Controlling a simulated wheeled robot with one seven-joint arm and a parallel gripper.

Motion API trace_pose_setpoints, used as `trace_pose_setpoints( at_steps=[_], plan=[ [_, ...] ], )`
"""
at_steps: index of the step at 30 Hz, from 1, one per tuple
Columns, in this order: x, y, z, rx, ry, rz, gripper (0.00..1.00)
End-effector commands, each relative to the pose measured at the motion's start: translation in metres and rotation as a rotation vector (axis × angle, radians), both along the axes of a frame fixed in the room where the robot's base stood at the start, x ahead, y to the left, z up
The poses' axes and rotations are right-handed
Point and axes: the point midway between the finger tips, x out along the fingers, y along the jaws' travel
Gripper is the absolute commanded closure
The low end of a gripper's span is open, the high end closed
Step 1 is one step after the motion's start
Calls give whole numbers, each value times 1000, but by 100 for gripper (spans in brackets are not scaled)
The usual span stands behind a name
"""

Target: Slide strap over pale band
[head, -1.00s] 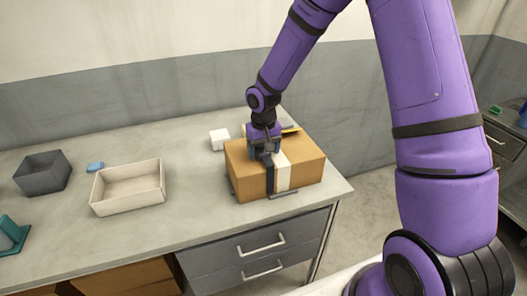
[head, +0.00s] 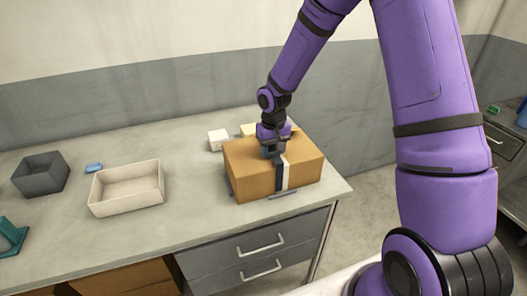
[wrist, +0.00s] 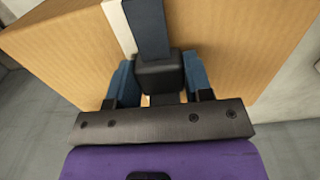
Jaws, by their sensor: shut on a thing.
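A brown cardboard box (head: 250,170) sits on the bench with a pale band (head: 286,176) running over its top and down its front. A dark navy strap (head: 278,179) also runs over the box and covers part of the band. A pale strip shows along its right side in the head view. In the wrist view, the strap (wrist: 152,28) lies beside the visible pale band (wrist: 118,24), which is at its left. My gripper (wrist: 160,88) is shut on a black block on the strap, at the box top. The gripper (head: 271,151) hides the strap's upper part in the head view.
A cream tray (head: 127,208), a dark grey bin (head: 40,187) and a small blue item (head: 94,168) stand left on the bench. A white block (head: 218,140) and a yellowish item (head: 248,130) lie behind the box. The bench front between tray and box is clear.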

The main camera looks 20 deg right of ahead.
Motion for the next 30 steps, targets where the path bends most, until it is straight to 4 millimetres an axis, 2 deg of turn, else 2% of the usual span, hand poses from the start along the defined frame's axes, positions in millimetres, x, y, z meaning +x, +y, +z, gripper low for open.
trace_pose_setpoints(
  at_steps=[3,11,12,15,25,30],
  plan=[
    [0,-11,0,0,-2,-1,96],
    [0,-11,0,0,-2,1,96],
    [0,-11,0,0,-2,1,47],
    [0,-11,0,0,-1,1,28],
    [0,-11,3,0,-2,0,28],
    [1,-12,24,0,-5,0,28]
  ],
)
